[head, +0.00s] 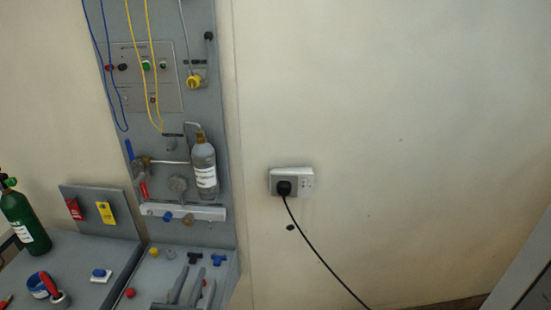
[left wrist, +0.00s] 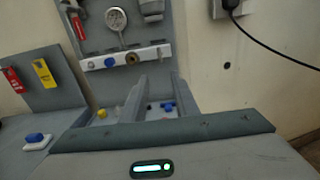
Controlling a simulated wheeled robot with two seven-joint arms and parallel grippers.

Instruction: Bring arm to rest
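My left gripper (head: 189,282) shows at the bottom of the head view, in front of the lower part of the grey trainer panel (head: 219,110). Its two grey fingers stand apart with nothing visible between them. In the left wrist view the fingers of this gripper (left wrist: 160,84) also show apart and empty, pointing toward the panel's lower ledge. My right gripper is in neither view.
A grey cylinder (head: 203,165) and valves are mounted on the panel. A green bottle (head: 24,222) and a blue button (head: 101,275) are on the bench at left. A black plug (head: 284,187) with a hanging cable sits in a wall socket. The wall at right is bare.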

